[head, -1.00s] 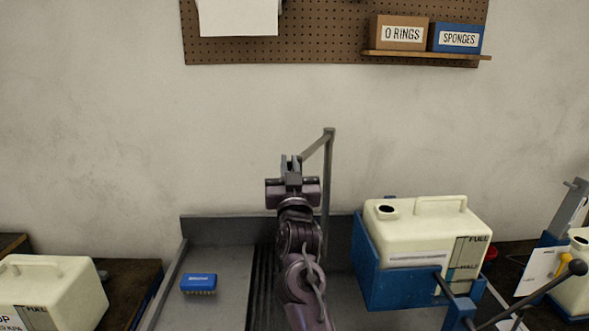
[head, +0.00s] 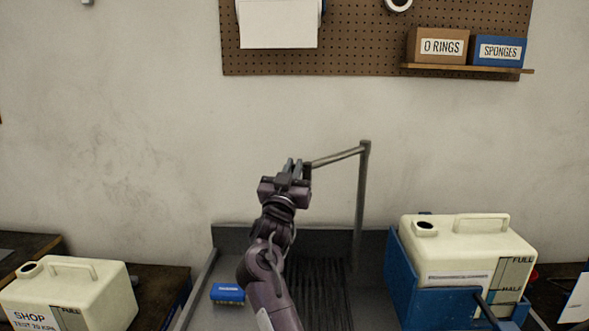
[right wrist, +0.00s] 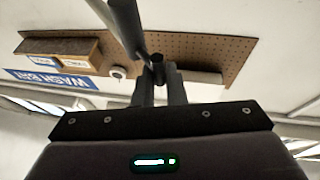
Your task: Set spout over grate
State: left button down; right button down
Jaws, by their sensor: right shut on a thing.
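The spout (head: 338,157) is a thin grey bar reaching left from the top of an upright post (head: 361,205). My right gripper (head: 298,170) is shut on the spout's free end, high above the basin. In the right wrist view the spout (right wrist: 128,28) runs down between the fingers (right wrist: 158,82). The grate (head: 322,295) is a dark slatted strip in the basin floor, lower and a little right of the gripper in the picture. My forearm covers part of its left side. Whether the spout's end is directly above it I cannot tell. My left gripper is out of view.
A cream jug (head: 470,243) sits in a blue holder (head: 405,285) on the right. Another cream jug (head: 95,295) stands at the left. A blue brush (head: 228,292) lies in the basin beside my arm. The pegboard shelf (head: 465,69) holds two boxes.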

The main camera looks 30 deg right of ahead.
jog(key=shift+w+d+f, duration=0.1)
jog(key=shift+w+f, duration=0.05)
jog(key=shift+f, duration=0.25)
